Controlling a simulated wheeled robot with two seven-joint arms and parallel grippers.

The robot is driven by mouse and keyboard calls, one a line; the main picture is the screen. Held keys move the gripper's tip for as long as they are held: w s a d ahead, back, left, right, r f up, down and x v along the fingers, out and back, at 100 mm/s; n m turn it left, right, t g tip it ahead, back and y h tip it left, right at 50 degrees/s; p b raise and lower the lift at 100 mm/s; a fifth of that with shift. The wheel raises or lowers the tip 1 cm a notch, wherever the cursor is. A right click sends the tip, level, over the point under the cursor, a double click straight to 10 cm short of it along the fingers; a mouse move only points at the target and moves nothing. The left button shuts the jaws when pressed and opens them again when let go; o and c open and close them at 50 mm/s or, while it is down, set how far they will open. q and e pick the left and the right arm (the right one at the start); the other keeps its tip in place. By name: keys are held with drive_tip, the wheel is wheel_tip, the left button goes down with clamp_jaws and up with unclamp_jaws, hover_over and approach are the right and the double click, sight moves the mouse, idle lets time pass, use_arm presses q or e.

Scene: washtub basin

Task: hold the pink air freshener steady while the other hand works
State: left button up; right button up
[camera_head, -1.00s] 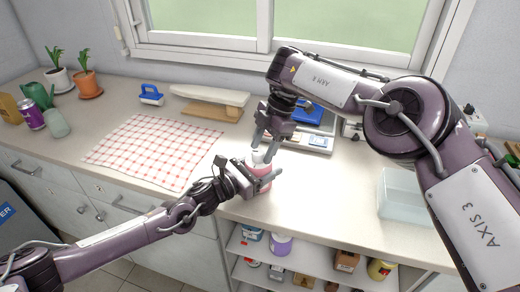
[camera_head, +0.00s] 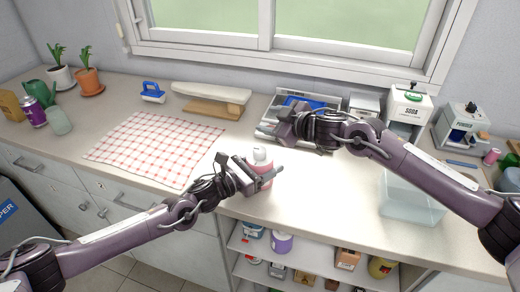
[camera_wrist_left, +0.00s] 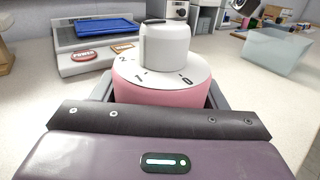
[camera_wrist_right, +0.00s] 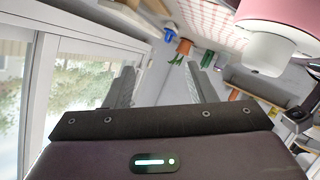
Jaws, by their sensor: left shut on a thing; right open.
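The pink air freshener (camera_head: 263,170) stands upright on the counter near its front edge. Its white top is a numbered dial with a knob, clear in the left wrist view (camera_wrist_left: 165,70). My left gripper (camera_head: 262,178) is shut around the pink body from the left. My right gripper (camera_head: 285,118) is open and empty, above and right of the air freshener and apart from it. In the right wrist view its fingers (camera_wrist_right: 160,88) are spread with nothing between them, and the air freshener (camera_wrist_right: 275,30) shows at the upper right.
A scale-like device with a blue tray (camera_head: 300,105) sits behind my right gripper. A clear bin (camera_head: 408,205) stands at the right. A checkered cloth (camera_head: 155,150) lies to the left. Potted plants (camera_head: 88,80) stand far left. Shelves below the counter hold several containers.

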sight(261, 151)
drive_tip(key=s+d+m+t+h, duration=0.1)
drive_tip(key=s+d+m+h, duration=0.2)
drive_tip(key=s+m, duration=0.9)
drive_tip(key=w+a+f+n, duration=0.2)
drive_tip(key=a, duration=0.1)
drive_tip(key=w+a+f+n, duration=0.2)
drive_tip(key=w+a, duration=0.1)
drive_tip(key=shift+w+f, duration=0.15)
drive_tip(key=shift+f, duration=0.25)
drive_tip(key=shift+c, duration=0.4)
drive_tip(key=c, duration=0.9)
